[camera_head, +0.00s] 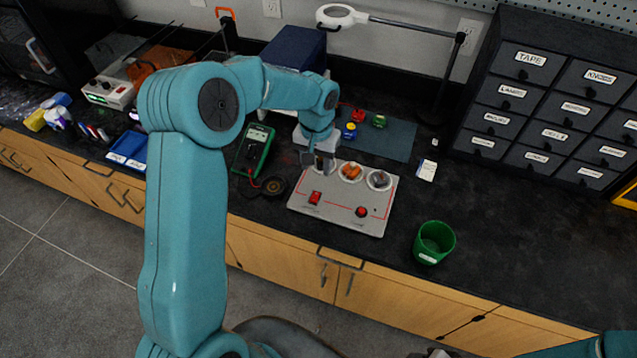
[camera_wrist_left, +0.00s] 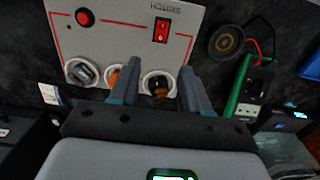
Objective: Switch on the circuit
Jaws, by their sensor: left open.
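The circuit board is a light grey panel (camera_head: 335,212) on the dark bench; it also shows in the left wrist view (camera_wrist_left: 122,35). It has a red rocker switch (camera_head: 314,197), which also shows in the left wrist view (camera_wrist_left: 161,30), and a round red button (camera_head: 361,211). Three round sockets run along its far edge, holding an orange part (camera_head: 351,171), a grey part (camera_head: 379,179) and a dark-and-orange part (camera_wrist_left: 158,86). My left gripper (camera_head: 318,163) is open and empty above the far left socket, partly hiding it. The rocker's position is too small to tell.
A green multimeter (camera_head: 255,147) and a small black disc (camera_head: 274,185) lie left of the board. A green cup (camera_head: 434,242) stands to its right. Small coloured parts sit on a blue-grey mat (camera_head: 395,140) behind. Drawers (camera_head: 545,110) stand at the back right.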

